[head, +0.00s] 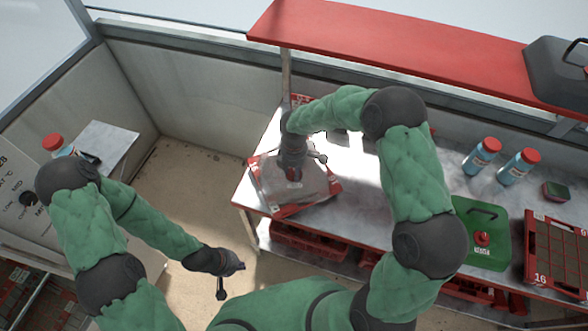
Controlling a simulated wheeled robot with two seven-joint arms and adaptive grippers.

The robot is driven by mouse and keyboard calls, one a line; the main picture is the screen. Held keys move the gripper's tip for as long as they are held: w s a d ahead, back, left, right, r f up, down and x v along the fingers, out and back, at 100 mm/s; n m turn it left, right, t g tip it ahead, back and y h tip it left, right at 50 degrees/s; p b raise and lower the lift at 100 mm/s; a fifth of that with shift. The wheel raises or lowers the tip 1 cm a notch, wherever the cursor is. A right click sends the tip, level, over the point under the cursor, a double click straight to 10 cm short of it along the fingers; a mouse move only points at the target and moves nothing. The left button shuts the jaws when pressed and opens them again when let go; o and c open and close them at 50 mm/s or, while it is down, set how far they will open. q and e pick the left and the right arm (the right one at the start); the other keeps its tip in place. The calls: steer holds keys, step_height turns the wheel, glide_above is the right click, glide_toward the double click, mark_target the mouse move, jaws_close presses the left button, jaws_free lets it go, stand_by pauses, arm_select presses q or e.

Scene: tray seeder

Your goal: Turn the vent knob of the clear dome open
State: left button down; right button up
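The clear dome (312,187) looks greyish and see-through. It sits on a red-edged tray at the left end of the bench. A small red vent knob (294,174) shows on top of it, partly covered by my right gripper. My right gripper (292,170) points down from above onto the knob; its fingers are at or around it. I cannot tell whether they are closed on it. My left gripper (238,267) hangs low over the floor, left of and in front of the bench, away from the dome. Its finger opening is too small to tell.
The bench (360,212) holds two blue bottles with red caps (481,156), a green plate (480,232) with a red knob and a brown celled tray (556,255). A red shelf (400,50) overhangs the back. Red crates (315,243) sit below. Floor at left is clear.

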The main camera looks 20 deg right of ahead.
jaws_close()
steer(key=shift+m, duration=0.4)
steer(key=m+b, duration=0.1)
steer(key=m, duration=0.2)
steer(key=m+b, duration=0.1)
steer(key=m, duration=0.2)
steer(key=shift+m, duration=0.3)
steer(key=m+b, duration=0.1)
steer(key=m, duration=0.4)
steer(key=shift+m+b, duration=0.3)
steer(key=shift+b, duration=0.05)
steer(key=m+b, duration=0.1)
steer(key=m, duration=0.3)
steer(key=shift+m, duration=0.3)
